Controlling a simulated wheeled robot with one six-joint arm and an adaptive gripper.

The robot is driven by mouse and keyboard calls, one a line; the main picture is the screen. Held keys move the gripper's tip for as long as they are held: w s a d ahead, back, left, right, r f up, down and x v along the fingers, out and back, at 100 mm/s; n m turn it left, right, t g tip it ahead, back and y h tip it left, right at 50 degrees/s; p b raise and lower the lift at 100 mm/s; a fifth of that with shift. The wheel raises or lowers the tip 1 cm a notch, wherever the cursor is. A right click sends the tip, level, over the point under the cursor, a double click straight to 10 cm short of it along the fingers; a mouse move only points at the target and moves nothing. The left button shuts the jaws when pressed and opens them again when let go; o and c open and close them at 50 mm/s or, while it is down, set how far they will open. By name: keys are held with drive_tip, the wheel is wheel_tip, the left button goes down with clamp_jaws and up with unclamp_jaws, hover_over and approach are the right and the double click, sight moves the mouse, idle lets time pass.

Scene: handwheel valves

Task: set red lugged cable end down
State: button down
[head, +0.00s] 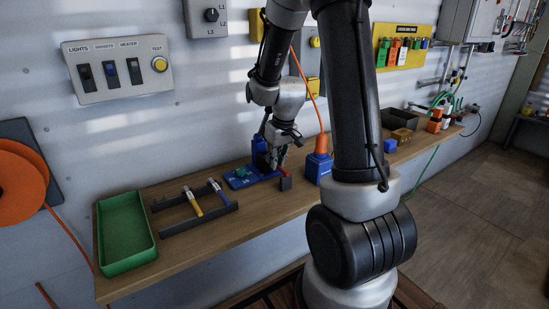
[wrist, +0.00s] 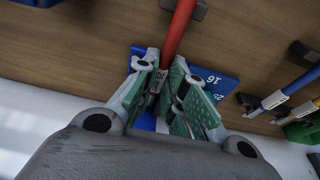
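The red lugged cable end (wrist: 176,38) runs down from the top of the wrist view to between my gripper's fingertips (wrist: 161,78). The fingers look closed around its lug end, and the contact is partly hidden. In the head view my gripper (head: 277,160) is low over the bench, and a short bit of the red cable (head: 284,172) shows at a small dark block (head: 286,184). A blue plate (wrist: 215,84) marked 16 and 25 lies under and beside the fingers. I cannot tell whether the lug touches it.
A dark rack (head: 188,221) with yellow and blue-banded tools and a green tray (head: 124,231) stand to the left on the wooden bench (head: 205,247). A blue box with an orange cable (head: 318,168) stands close on the right. The bench front is clear.

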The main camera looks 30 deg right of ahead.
drive_tip(key=c, duration=1.5)
unclamp_jaws()
